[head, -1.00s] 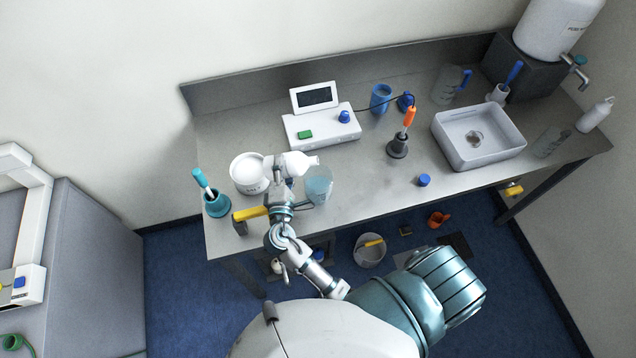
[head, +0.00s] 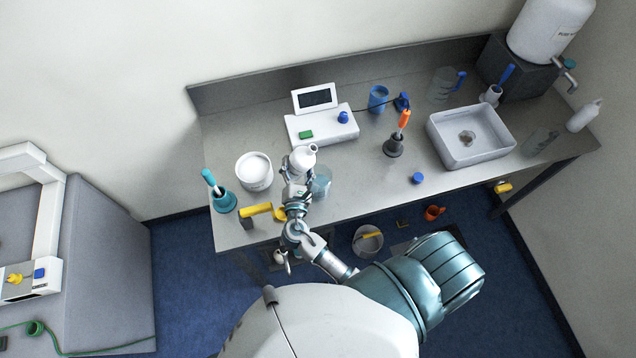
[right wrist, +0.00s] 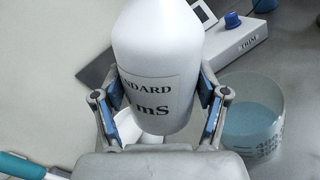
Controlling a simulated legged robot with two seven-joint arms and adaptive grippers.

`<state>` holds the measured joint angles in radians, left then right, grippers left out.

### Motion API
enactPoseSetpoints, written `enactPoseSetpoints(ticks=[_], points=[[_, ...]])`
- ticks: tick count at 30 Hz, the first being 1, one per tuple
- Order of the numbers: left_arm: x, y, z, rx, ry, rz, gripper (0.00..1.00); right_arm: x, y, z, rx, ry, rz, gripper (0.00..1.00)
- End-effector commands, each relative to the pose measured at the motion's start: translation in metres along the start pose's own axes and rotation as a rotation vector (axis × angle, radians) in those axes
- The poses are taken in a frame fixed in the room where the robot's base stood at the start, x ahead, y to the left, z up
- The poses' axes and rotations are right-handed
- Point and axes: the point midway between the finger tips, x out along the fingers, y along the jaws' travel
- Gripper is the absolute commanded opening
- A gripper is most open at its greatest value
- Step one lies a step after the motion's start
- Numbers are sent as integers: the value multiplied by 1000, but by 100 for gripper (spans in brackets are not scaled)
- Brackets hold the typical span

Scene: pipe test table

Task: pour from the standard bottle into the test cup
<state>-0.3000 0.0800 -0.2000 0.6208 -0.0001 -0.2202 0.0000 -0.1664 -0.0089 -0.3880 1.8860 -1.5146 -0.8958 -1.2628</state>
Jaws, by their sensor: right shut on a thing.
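My right gripper (head: 299,180) is shut on the white standard bottle (head: 302,157) above the front left of the bench. In the right wrist view the bottle (right wrist: 158,75) sits between both fingers, its "STANDARD" and "mS" label facing the camera. In the head view the bottle looks close to upright, its neck towards the upper right. The clear test cup (head: 321,183) stands just right of the gripper, partly hidden by it. In the right wrist view the cup (right wrist: 252,115) holds pale blue liquid and is apart from the bottle. My left gripper is not in view.
A white tub (head: 254,172) stands close left of the bottle. A teal holder (head: 224,202) and a yellow-handled item (head: 256,210) are near the front left. A white meter (head: 321,128) is behind. A grey basin (head: 470,158) is right; the front middle is mostly clear.

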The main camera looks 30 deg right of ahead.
Motion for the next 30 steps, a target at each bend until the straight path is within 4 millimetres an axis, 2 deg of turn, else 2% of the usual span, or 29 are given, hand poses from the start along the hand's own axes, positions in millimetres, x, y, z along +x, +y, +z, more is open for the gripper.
enactPoseSetpoints(ticks=[10,16,20,30], points=[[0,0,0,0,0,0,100,0,-4,2,-59,-1,0,24],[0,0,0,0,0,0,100,0,-32,10,-369,2,0,24],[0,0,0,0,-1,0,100,0,-43,13,-499,3,1,24],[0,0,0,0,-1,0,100,0,-44,13,-513,3,0,24]])
